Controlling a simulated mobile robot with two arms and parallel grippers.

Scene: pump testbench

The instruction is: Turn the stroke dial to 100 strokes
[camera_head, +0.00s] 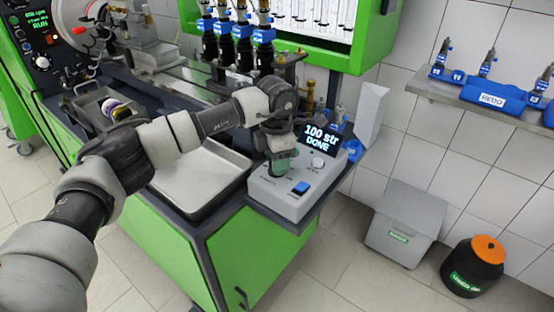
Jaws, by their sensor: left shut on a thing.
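A grey control box (288,200) sits at the near right corner of the green bench. Its dark display (321,140) reads "100 str DONE". A blue button (300,187) and a small white knob (318,162) are on its sloped top. My left gripper (281,170) points down onto the left part of the box top, its fingers shut on the stroke dial, which they mostly hide. The dial's pointer and markings cannot be read. My right gripper is not in view.
A grey tray (201,196) lies left of the box, under my left arm. Several blue-and-black injectors (242,45) stand behind the gripper. A white block (372,103) stands behind the box. A grey bin (405,220) and a black container (474,268) are on the floor at right.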

